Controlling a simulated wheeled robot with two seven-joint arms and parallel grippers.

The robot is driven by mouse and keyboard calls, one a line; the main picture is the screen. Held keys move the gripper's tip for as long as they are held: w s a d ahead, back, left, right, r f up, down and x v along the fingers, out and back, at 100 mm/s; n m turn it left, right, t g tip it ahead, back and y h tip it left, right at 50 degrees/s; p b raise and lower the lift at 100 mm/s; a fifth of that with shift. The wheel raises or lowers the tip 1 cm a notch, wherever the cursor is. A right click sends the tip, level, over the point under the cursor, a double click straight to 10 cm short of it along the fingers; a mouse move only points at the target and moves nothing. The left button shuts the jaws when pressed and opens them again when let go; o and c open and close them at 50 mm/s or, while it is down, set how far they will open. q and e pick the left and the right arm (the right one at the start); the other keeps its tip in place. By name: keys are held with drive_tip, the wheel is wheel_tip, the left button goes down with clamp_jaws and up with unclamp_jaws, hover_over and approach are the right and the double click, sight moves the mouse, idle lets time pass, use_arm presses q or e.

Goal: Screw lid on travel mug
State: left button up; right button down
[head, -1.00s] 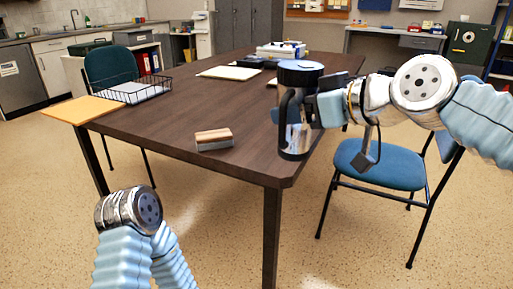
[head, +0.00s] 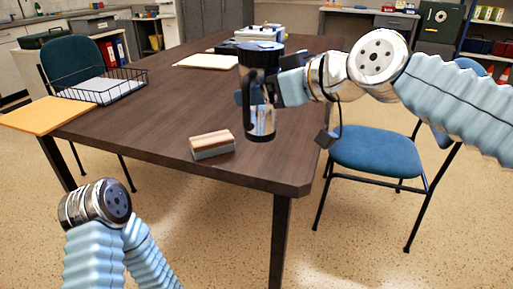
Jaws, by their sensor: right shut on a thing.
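The travel mug (head: 262,72) is a steel, shiny body with a black base band, a black handle and a dark blue-black top. It is upright in the air above the near right part of the table. I cannot tell whether the dark top is a seated lid. My right gripper (head: 262,96) is shut on the mug from the right, with blue finger parts showing on both sides of it. No separate lid is clearly visible. Of my left arm only bent links show at the lower left; its gripper is out of view.
The brown table (head: 150,135) holds a wood-topped eraser (head: 212,144), a wire basket (head: 133,84) of paper, an orange folder (head: 45,115) and a white device (head: 262,32). Blue chairs stand left (head: 70,62) and right (head: 375,152). The table's middle is clear.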

drive_tip(key=shift+w, duration=0.1)
drive_tip(key=w+f+p, duration=0.3)
drive_tip(key=w+f, duration=0.6)
drive_tip(key=w, duration=0.4)
drive_tip(key=shift+d, duration=0.2)
drive_tip(key=f, duration=0.4)
drive_tip(key=shift+w, duration=0.4)
